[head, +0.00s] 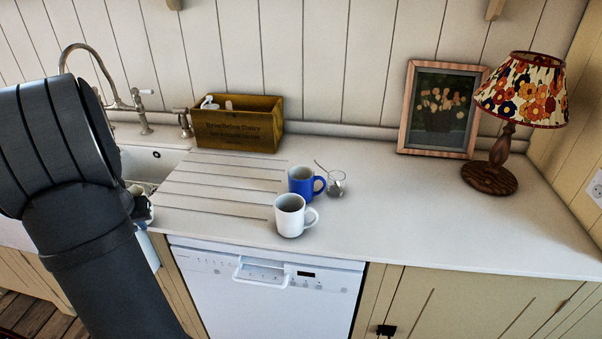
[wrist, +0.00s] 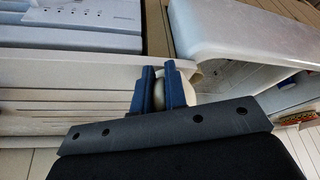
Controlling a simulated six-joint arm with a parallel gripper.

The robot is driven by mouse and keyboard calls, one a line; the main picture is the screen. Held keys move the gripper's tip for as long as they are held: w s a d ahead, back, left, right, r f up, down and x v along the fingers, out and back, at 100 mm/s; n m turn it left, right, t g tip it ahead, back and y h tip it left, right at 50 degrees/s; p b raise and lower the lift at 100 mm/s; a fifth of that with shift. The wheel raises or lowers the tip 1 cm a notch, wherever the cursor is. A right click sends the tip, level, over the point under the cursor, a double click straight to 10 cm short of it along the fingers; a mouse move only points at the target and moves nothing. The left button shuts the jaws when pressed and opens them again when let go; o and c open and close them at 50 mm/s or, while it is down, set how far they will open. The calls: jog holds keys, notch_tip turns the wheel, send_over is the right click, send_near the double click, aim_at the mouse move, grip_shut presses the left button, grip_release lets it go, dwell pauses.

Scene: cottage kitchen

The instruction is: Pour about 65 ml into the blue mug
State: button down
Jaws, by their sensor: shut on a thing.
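The blue mug (head: 300,186) stands upright on the worktop, its handle to the right; its inside looks dark, and I cannot tell how much is in it. In the wrist view my gripper (wrist: 164,88) has its two blue fingers shut on a pale rounded thing (wrist: 188,91), mostly hidden between and behind them. I cannot tell what vessel it is or what it holds. In the head view my arm hides most of the gripper, which is at the sink side, well left of the blue mug.
A white mug (head: 289,218) stands just in front of the blue mug. A small glass with a spoon (head: 337,187) is right beside it. A wooden box (head: 238,126), a framed picture (head: 440,110) and a lamp (head: 490,178) stand behind. The right worktop (head: 430,205) is clear.

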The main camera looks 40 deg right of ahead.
jog(key=w+d+r+n, duration=0.1)
jog(key=w+d, duration=0.1)
jog(key=d, duration=0.4)
jog(key=w+d, duration=0.2)
jog(key=d, duration=0.5)
jog(key=w+d+r+n+y, duration=0.1)
jog(key=w+d, duration=0.1)
jog(key=d, duration=0.5)
jog(key=shift+w+r+n, duration=0.15)
jog(key=shift+r+n, duration=0.15)
jog(key=s+d+r+n+y, duration=0.1)
jog(key=d+n, duration=0.1)
jog(key=d, duration=0.7)
jog(key=s+d+r+n, duration=0.1)
jog(key=d, duration=0.8)
jog(key=s+d+r+n+y, duration=0.1)
jog(key=s+d+n, duration=0.3)
jog(key=d, duration=0.5)
jog(key=s+d+r+n+y, duration=0.1)
jog(key=s+d+r, duration=0.1)
jog(key=s+d, duration=0.6)
jog(key=s+d+n+g+y, duration=0.1)
jog(key=s+d+n+g, duration=0.1)
jog(key=s+d+n, duration=0.3)
jog(key=s+d+f, duration=0.1)
jog(key=s+d, duration=0.2)
jog(key=s, duration=0.3)
jog(key=shift+n, duration=0.4)
jog(key=shift+r, duration=0.2)
